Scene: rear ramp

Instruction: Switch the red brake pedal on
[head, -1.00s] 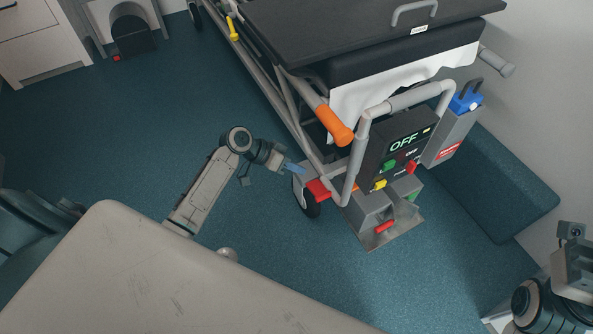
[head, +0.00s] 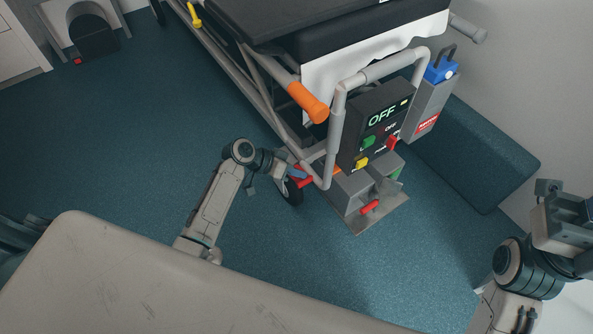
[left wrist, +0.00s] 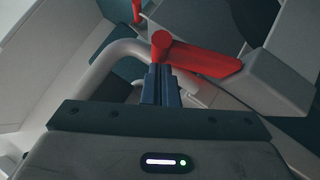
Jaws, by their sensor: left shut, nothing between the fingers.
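The red brake pedal (head: 302,182) sticks out low at the end of the stretcher frame, by the wheel. In the left wrist view the red pedal (left wrist: 205,60) is a flat bar with a round end, just beyond the fingertips. My left gripper (head: 297,172) is at the pedal in the head view, shut and empty. In the left wrist view its blue fingers (left wrist: 160,83) are together below the pedal's round end; I cannot tell whether they touch it. My right gripper (head: 568,222) is partly visible at the right edge, its fingers not shown.
A control panel (head: 380,118) reading OFF, with coloured buttons, stands above the pedal. A grey tube loop (head: 338,125) rises beside it. Another red handle (head: 369,207) sits on a grey floor unit. An orange grip (head: 308,103) projects above. Open floor (head: 150,150) lies to the left.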

